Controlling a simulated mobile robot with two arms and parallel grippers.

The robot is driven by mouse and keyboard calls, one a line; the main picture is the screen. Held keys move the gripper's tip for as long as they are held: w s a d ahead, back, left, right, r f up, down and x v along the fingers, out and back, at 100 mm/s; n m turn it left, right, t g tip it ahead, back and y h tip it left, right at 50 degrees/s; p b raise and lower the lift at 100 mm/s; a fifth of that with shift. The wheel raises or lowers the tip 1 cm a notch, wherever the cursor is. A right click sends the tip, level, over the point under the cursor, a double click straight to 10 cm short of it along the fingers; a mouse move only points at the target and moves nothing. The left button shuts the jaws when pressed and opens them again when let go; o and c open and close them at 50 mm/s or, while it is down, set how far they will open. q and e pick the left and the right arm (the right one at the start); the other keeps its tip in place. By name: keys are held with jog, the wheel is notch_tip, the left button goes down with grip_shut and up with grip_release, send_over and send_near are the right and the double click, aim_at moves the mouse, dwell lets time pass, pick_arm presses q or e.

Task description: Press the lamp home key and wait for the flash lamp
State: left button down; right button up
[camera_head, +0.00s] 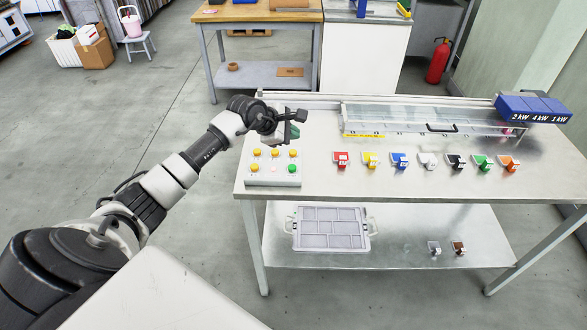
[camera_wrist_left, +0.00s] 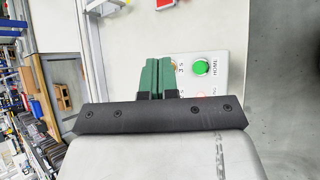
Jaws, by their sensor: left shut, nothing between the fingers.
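The key panel (camera_head: 272,182) stands at the left end of the steel table, with yellow keys and one green key at its front right corner. In the left wrist view the green key (camera_wrist_left: 201,68) has HOME printed beside it, so it reads as the home key; it also shows in the head view (camera_head: 292,168). My left gripper (camera_head: 294,133) is shut and empty, above the back of the panel. Its green fingers (camera_wrist_left: 158,63) appear beside the HOME key in the wrist view and partly hide a yellow key. I cannot make out a flash lamp. My right gripper is out of view.
A clear-covered gantry (camera_head: 400,116) runs along the table's back, with blue boxes (camera_head: 533,108) marked in kW at its right. Several coloured nozzle blocks (camera_head: 400,160) stand in a row right of the panel. A grey tray (camera_head: 331,228) sits on the lower shelf.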

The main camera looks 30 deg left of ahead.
pick_arm(q)
jog(key=b, duration=0.5)
send_over(292, 168)
notch_tip(292, 168, down, 8)
jog(key=shift+d+r, duration=0.1)
jog(key=shift+f+b, duration=0.3)
jog(key=shift+f, duration=0.2)
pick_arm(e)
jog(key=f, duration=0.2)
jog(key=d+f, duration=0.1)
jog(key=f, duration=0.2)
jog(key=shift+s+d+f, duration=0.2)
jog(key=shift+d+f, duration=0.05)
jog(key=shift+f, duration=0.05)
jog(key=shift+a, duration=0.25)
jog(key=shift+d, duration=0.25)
pick_arm(q)
jog(key=shift+f+b, duration=0.4)
jog(key=shift+b, duration=0.1)
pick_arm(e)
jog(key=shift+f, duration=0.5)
